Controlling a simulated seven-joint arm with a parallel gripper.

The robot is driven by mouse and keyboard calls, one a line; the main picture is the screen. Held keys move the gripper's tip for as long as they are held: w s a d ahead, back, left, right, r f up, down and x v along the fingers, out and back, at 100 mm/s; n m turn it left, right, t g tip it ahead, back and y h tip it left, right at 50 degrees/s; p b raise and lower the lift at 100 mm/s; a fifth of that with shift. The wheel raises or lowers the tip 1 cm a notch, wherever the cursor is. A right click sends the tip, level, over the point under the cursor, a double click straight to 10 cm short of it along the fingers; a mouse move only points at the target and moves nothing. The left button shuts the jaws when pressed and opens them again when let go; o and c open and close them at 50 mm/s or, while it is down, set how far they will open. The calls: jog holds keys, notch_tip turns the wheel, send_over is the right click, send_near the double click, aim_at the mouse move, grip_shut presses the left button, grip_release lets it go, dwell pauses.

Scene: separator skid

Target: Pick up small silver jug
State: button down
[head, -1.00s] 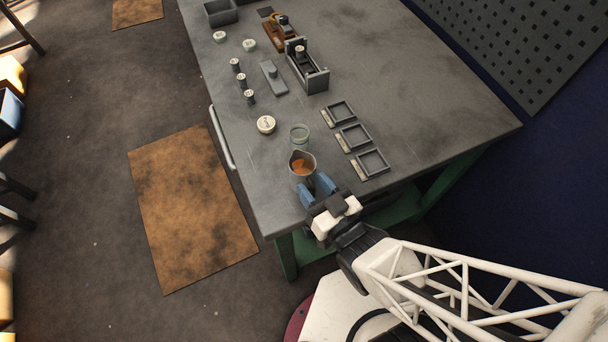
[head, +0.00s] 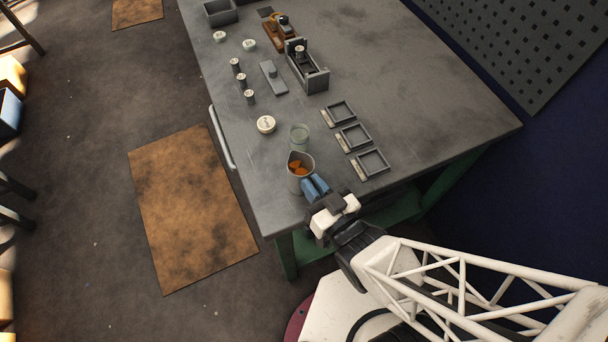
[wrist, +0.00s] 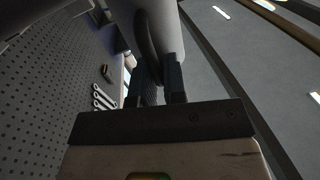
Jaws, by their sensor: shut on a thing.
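The small silver jug (head: 298,178) is in the head view near the front corner of the workbench, with orange-brown contents showing inside its open top. My gripper (head: 313,187) is at the jug's lower right side, its blue fingers closed together. In the wrist view the jug's grey side (wrist: 183,30) fills the top, and the fingers (wrist: 160,80) are shut on its dark curved handle (wrist: 148,45). The jug looks close to upright. Whether its base touches the bench cannot be told.
A clear glass (head: 299,136) stands just behind the jug. A round white-topped tin (head: 266,124) is to its left. Several square frames (head: 354,136) lie to the right on the workbench (head: 420,90). Small weights, a grey holder (head: 307,72) and a bin (head: 220,12) are farther back.

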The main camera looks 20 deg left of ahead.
jog(key=shift+r, duration=0.3)
dwell(0.5)
jog(key=shift+r, duration=4.55)
jog(key=shift+r, duration=0.15)
